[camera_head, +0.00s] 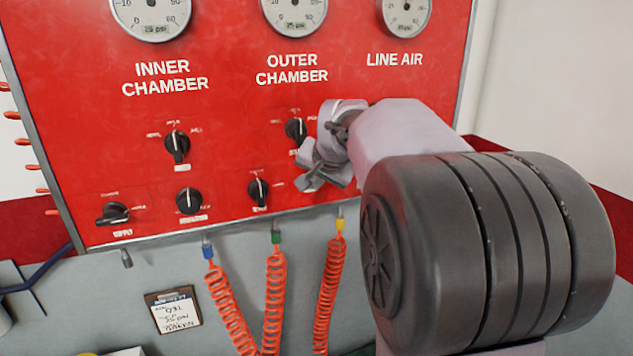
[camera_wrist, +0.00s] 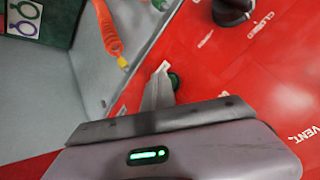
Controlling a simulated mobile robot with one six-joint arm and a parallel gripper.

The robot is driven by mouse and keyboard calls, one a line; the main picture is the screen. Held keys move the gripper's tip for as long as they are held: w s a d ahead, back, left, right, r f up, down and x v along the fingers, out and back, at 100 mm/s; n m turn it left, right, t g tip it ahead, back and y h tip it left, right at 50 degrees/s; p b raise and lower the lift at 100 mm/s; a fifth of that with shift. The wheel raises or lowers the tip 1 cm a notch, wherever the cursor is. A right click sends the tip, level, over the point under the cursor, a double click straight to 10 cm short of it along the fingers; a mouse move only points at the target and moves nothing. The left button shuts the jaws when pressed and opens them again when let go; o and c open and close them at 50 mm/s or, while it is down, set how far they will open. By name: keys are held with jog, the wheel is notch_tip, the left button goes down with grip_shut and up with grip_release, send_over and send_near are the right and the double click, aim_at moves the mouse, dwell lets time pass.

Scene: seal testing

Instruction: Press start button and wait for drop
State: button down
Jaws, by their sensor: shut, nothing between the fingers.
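A small dark green round button (camera_wrist: 175,82) shows in the wrist view on the red panel (camera_wrist: 225,70), partly hidden by my fingers. I take it to be the start button, but its label cannot be read. My gripper (camera_wrist: 157,88) is shut and empty, with its fingertips right beside or over the button. Contact cannot be told. In the head view my gripper (camera_head: 318,172) is close to the lower right of the red panel (camera_head: 230,110), and the button is hidden behind it.
Black knobs (camera_head: 177,147) stand out from the panel, one (camera_wrist: 232,10) near my fingers. Gauges (camera_head: 295,15) sit above. Coiled orange hoses (camera_head: 273,300) hang below the panel over a grey surface (camera_head: 75,310). A clipboard (camera_head: 173,310) lies at the lower left.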

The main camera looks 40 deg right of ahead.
jog(key=s+a+b, duration=0.1)
jog(key=s+b, duration=0.2)
jog(key=s, duration=0.3)
jog(key=shift+s+a, duration=0.2)
jog(key=shift+a, duration=0.1)
dwell(0.6)
